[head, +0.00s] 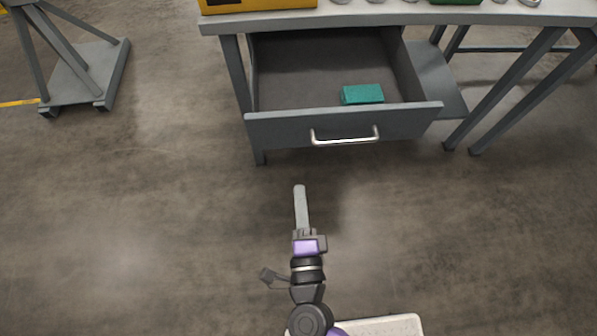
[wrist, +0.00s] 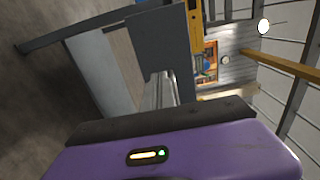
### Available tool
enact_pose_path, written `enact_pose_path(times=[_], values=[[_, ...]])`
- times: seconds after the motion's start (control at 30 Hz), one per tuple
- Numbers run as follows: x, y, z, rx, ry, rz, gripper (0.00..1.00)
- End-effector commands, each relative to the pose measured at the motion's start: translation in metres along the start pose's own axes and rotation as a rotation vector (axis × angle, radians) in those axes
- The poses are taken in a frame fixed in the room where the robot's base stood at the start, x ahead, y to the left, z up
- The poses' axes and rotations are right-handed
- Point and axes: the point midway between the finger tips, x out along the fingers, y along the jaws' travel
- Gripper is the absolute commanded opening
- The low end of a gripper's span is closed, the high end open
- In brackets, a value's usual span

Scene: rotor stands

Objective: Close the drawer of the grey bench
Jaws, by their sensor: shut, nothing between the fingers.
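The grey bench (head: 370,18) stands at the top of the head view. Its drawer (head: 262,130) is pulled well out, and a silver bar handle (head: 345,140) is on the drawer front. A green block (head: 362,94) lies inside the drawer. My gripper (head: 299,190) is shut and empty. It is in front of the drawer, a little left of the handle, and apart from it in the head view. In the wrist view the shut fingers (wrist: 158,92) point toward a grey panel, which looks like part of the bench or drawer.
A yellow case (head: 258,5) and several small items are on the bench top. Angled grey legs (head: 520,90) stand at the right. A grey stand (head: 80,75) is on the floor at the upper left. The floor between my arm and the drawer is clear.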

Motion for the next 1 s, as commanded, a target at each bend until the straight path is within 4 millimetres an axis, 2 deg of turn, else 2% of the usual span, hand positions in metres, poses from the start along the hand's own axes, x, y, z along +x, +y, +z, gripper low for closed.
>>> enact_pose_path(times=[0.4, 0.6, 0.8, 1.0], values=[[0.078, -0.002, 0.001, -0.003, -0.002, -0.003, 0.0], [0.11, -0.001, 0.0, -0.004, -0.001, -0.002, 0.0], [0.127, -0.001, 0.0, -0.004, -0.002, -0.002, 0.0], [0.13, -0.001, 0.0, -0.005, -0.002, -0.001, 0.0]])
